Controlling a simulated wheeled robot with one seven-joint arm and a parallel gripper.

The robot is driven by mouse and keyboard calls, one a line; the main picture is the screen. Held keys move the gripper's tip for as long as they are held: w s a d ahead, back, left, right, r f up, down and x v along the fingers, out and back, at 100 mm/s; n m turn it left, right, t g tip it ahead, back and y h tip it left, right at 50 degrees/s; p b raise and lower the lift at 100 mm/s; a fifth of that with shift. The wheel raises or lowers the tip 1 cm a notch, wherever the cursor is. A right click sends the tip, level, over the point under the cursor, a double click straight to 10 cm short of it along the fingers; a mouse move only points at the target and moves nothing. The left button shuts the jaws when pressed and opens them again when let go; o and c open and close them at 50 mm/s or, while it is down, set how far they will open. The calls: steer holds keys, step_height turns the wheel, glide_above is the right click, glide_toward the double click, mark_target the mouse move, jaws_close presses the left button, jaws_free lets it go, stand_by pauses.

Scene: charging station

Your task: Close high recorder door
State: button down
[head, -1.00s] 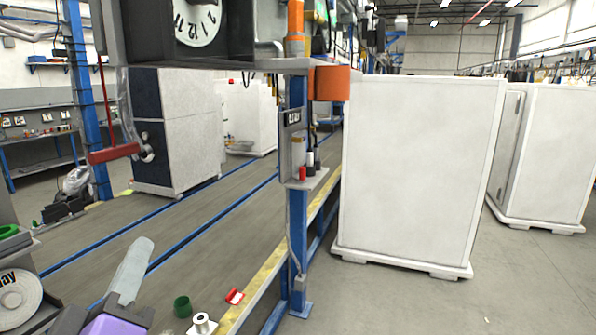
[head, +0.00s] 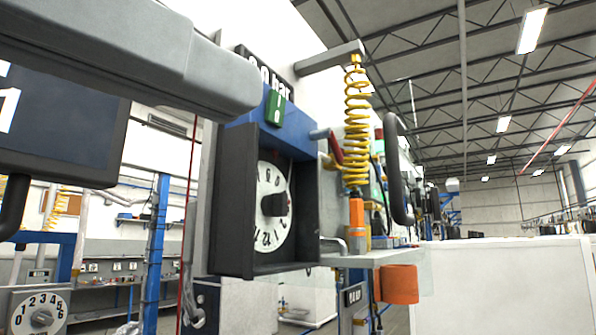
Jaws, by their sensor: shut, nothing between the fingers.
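The dial face is uncovered. My gripper is not in view. A thick grey rounded link, which looks like part of my arm, crosses the upper left and ends above the recorder, apart from it in the picture.
A dark screen (head: 62,120) hangs at the left. A yellow coiled hose (head: 357,130) and a black curved handle (head: 397,170) are right of the recorder. An orange bin (head: 398,284) hangs below a grey shelf. A lower dial (head: 40,312) is at the bottom left.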

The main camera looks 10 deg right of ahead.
mark_target(391, 163)
steer(key=x, duration=1.4)
